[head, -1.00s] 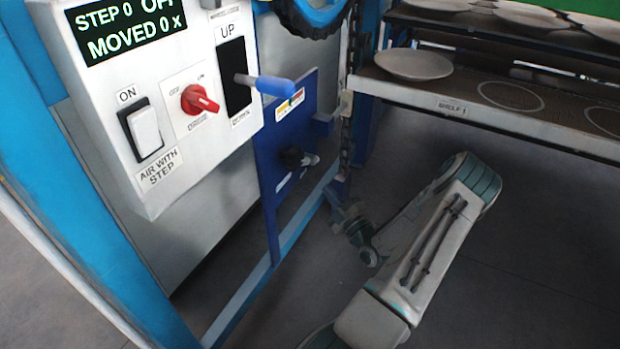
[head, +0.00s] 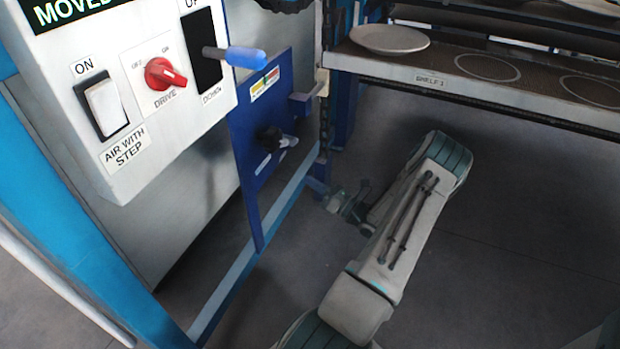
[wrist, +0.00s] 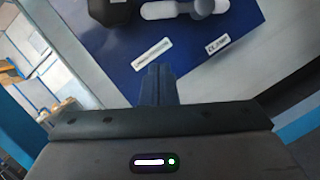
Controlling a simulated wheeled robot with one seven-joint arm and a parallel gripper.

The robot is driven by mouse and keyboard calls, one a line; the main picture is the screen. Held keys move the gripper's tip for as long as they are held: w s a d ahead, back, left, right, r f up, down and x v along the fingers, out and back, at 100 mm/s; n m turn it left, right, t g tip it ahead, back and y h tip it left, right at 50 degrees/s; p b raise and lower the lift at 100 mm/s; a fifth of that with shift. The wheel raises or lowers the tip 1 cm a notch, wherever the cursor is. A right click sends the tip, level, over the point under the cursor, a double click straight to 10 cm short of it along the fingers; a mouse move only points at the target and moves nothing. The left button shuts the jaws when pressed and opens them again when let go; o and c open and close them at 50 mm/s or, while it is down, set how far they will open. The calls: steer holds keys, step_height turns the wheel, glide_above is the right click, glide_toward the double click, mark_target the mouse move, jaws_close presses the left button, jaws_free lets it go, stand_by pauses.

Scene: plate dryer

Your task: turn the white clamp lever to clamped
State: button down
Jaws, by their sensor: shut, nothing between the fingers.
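The white clamp lever (head: 288,141) sticks out to the right from its dark hub (head: 268,138) on the blue plate (head: 257,170). In the wrist view the white lever (wrist: 172,10) lies roughly level at the top edge, with a grey knob over part of it and the dark hub (wrist: 110,9) to its left. My gripper (head: 338,203) is below and right of the lever in the head view, apart from it. In the wrist view its shut fingers (wrist: 155,72) point at the blue plate below the lever, with nothing between them.
Two small labels (wrist: 152,54) sit on the plate under the lever, too blurred to read surely. A white control box (head: 130,90) with a red drive knob (head: 165,74) stands above left. A chain (head: 325,90) and a shelf (head: 440,78) with a plate (head: 389,39) are to the right.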

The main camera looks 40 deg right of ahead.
steer(key=b, duration=0.1)
glide_toward(284, 141)
steer(key=w+a+f, duration=0.4)
steer(key=w+r, duration=0.1)
steer(key=w+d+r+b, duration=0.1)
steer(key=r, duration=0.1)
steer(key=shift+w, duration=0.2)
steer(key=shift+a, duration=0.1)
